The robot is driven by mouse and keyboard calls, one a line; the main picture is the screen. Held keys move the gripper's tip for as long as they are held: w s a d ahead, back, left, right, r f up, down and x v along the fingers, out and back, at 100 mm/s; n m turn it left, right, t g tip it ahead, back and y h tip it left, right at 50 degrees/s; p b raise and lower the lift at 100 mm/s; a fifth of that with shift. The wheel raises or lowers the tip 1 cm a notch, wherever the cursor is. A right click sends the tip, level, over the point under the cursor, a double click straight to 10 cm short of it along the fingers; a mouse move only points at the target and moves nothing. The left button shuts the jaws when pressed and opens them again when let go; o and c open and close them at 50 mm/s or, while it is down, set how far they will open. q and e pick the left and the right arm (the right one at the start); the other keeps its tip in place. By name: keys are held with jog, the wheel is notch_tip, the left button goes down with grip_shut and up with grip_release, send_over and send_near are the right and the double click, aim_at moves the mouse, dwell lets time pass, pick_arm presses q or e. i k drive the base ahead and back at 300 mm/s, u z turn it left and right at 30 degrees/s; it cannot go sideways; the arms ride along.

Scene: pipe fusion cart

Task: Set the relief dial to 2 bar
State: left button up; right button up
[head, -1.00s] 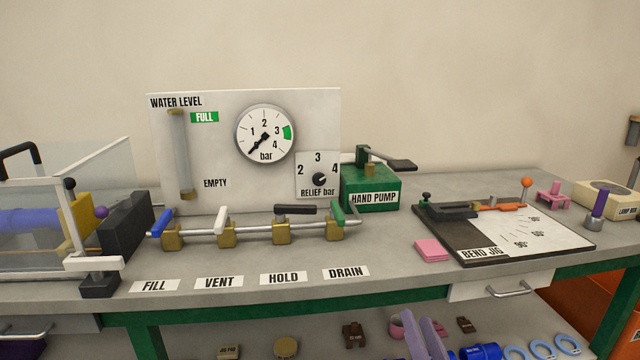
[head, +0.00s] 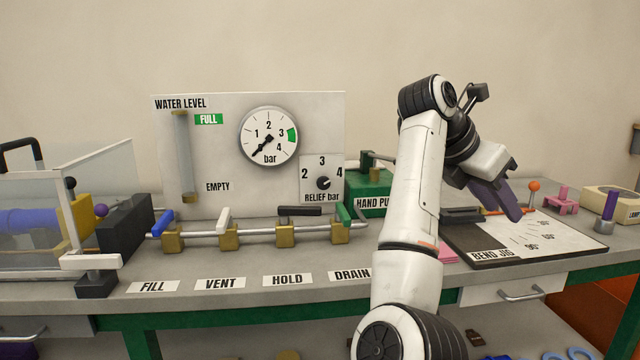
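The relief dial (head: 323,183) is a small black knob on a white square plate marked 2, 3, 4, low on the right of the white panel (head: 220,155). Its pointer appears turned to the upper right, toward 4. My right gripper (head: 512,208) has purple fingers and hangs above the bend jig, well to the right of the dial and apart from it. The fingers overlap from this angle, so their opening is unclear. My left gripper is out of view.
The round gauge (head: 268,136) reads at its low end. Valves with coloured handles (head: 285,235) run along a pipe below the panel. The green hand pump (head: 366,200) stands right of the dial, partly behind my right arm. The bend jig (head: 565,243) lies under my gripper.

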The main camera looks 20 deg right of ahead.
aim_at(323, 183)
jog(key=u, duration=3.9)
jog(key=k, duration=2.55)
jog(key=z, duration=1.3)
